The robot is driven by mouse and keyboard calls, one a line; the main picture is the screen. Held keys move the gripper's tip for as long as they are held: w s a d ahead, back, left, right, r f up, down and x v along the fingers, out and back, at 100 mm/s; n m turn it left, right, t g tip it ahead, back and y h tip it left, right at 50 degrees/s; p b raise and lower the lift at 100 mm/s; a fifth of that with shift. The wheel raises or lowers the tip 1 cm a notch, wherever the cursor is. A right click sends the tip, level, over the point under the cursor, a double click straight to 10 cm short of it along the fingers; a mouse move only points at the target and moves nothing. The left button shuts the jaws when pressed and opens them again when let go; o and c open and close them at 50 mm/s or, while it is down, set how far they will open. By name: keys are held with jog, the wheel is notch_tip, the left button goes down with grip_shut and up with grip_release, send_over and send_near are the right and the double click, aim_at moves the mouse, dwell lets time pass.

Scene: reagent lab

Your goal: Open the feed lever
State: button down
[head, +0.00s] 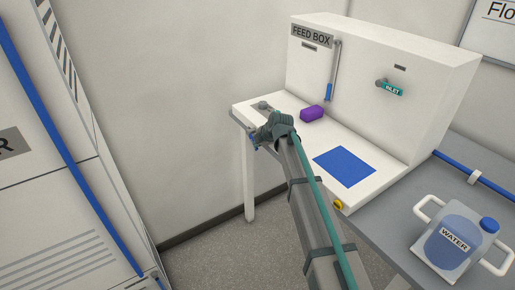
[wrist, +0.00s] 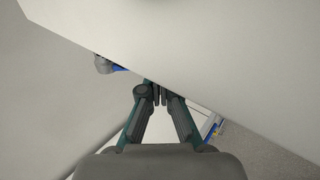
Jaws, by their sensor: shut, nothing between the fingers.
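The feed box (head: 360,60) is a white cabinet at the upper right of the head view, with a "FEED BOX" label at its upper left. The feed lever (head: 333,70) is a thin grey rod with a blue grip at its lower end, hanging down the front face. My gripper (wrist: 155,94) is shut and empty in the wrist view, its tips close to the edge of a large white surface (wrist: 220,60). In the head view my arm's end is over the left part of the white ledge, left of and below the lever; the fingertips are not clear there.
A purple block (head: 312,113) and a blue square (head: 344,167) are on the ledge (head: 300,140). A teal INLET handle (head: 390,88) is right of the lever. A water jug (head: 452,243) stands on the grey bench (head: 412,205) at the lower right.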

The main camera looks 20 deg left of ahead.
jog(key=shift+w+a+f+b, duration=0.2)
jog(key=shift+f+b, duration=0.55)
jog(key=shift+b, duration=0.5)
jog(key=shift+r, duration=0.1)
